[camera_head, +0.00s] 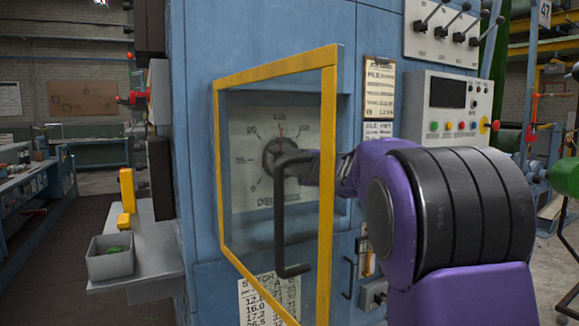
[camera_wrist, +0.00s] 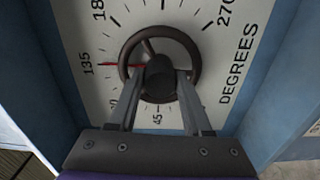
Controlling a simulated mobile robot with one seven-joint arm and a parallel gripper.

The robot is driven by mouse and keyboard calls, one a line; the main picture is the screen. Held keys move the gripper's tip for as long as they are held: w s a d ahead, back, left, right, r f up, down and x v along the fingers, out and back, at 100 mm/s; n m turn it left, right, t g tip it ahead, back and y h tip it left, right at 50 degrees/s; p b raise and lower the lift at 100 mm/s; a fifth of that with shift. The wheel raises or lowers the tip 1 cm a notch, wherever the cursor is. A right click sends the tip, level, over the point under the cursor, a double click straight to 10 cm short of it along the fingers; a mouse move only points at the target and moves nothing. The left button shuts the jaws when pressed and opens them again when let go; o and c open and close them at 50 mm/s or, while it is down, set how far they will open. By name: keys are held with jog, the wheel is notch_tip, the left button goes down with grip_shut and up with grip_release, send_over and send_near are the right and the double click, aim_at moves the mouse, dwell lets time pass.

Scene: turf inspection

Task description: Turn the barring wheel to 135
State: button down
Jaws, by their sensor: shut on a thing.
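The barring wheel (camera_wrist: 193,50) is a dark round handwheel with a hub, set on a pale dial plate (camera_wrist: 240,22) marked DEGREES. It also shows in the camera_head view (camera_head: 268,160), seen through the glazed door. A red pointer (camera_wrist: 122,65) points left in the wrist view, at or very near the 135 mark. In the camera_head view the red pointer (camera_head: 281,130) points nearly straight up. My gripper (camera_wrist: 161,78) is shut on the wheel's central hub, one finger on each side. In the camera_head view the fingers are largely hidden behind the door's frame and handle.
The yellow-framed glass door (camera_head: 327,200) stands open, its black handle (camera_head: 281,215) close to my wrist. A control panel (camera_head: 447,105) with buttons and a lever panel (camera_head: 441,30) are to the right. A grey bin (camera_head: 110,258) sits on a shelf at left.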

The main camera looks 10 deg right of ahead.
jog(key=shift+n, duration=0.3)
jog(key=shift+c, duration=1.6)
grip_release()
jog(key=shift+s, duration=0.1)
